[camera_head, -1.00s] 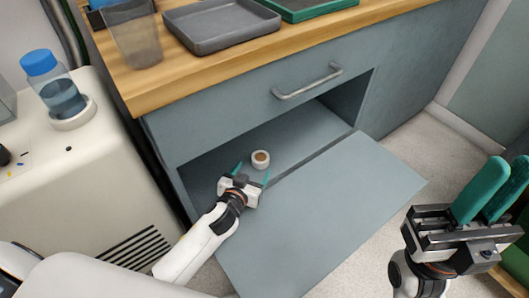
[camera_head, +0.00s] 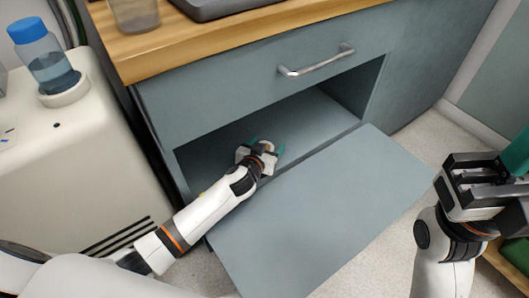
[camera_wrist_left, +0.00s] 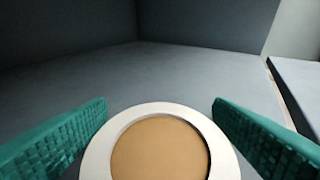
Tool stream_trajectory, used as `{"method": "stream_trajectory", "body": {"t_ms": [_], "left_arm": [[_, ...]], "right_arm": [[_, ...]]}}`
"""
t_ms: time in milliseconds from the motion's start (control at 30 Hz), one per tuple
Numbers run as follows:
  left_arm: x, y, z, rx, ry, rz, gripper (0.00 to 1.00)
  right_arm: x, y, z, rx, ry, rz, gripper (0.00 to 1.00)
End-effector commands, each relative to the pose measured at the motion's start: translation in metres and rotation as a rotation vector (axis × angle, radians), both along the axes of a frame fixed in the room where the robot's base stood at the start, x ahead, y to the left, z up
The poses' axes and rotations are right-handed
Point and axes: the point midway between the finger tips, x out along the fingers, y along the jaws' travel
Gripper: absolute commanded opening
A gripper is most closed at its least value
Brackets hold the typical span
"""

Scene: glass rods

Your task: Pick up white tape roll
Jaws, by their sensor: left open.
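The white tape roll (camera_wrist_left: 160,148), a white ring with a tan middle, lies at the bottom of the left wrist view, its lower edge cut off. In that view my left gripper (camera_wrist_left: 160,105) is open, with one green finger on each side of the roll and a visible gap at each side. In the head view my left gripper (camera_head: 266,146) is inside the open lower compartment of the cabinet. The roll is mostly hidden by the gripper there. My right gripper (camera_head: 507,165) is at the right edge, partly cut off, away from the cabinet.
The grey-blue cabinet (camera_head: 220,110) has a handle (camera_head: 316,60) above the opening. Its lowered door panel (camera_head: 310,210) lies in front. The wooden worktop (camera_head: 200,45) is above. A blue-capped bottle (camera_head: 50,65) stands at the left. The compartment floor beyond the roll is clear.

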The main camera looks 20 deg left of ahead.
Motion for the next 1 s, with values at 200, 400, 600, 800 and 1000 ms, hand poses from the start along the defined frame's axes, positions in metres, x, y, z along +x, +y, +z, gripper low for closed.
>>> {"method": "stream_trajectory", "body": {"t_ms": [200,400,600,800,1000], "left_arm": [[0.000,0.000,0.001,0.000,0.000,0.000,0.54],[0.000,0.000,0.001,0.000,-0.001,0.000,0.28],[0.000,0.000,0.001,0.000,-0.001,0.000,0.27],[0.000,0.000,0.014,-0.001,-0.002,0.000,0.27],[0.000,0.000,0.044,0.000,-0.003,0.000,0.27]], "right_arm": [[0.000,0.000,0.000,0.000,0.001,0.000,0.20],[0.000,0.000,0.000,0.000,0.000,0.000,0.20],[0.000,0.000,0.001,0.000,0.000,0.000,0.20],[-0.001,-0.001,0.006,0.004,0.001,0.002,0.20],[0.004,-0.002,-0.008,0.006,0.087,0.004,0.20]]}}
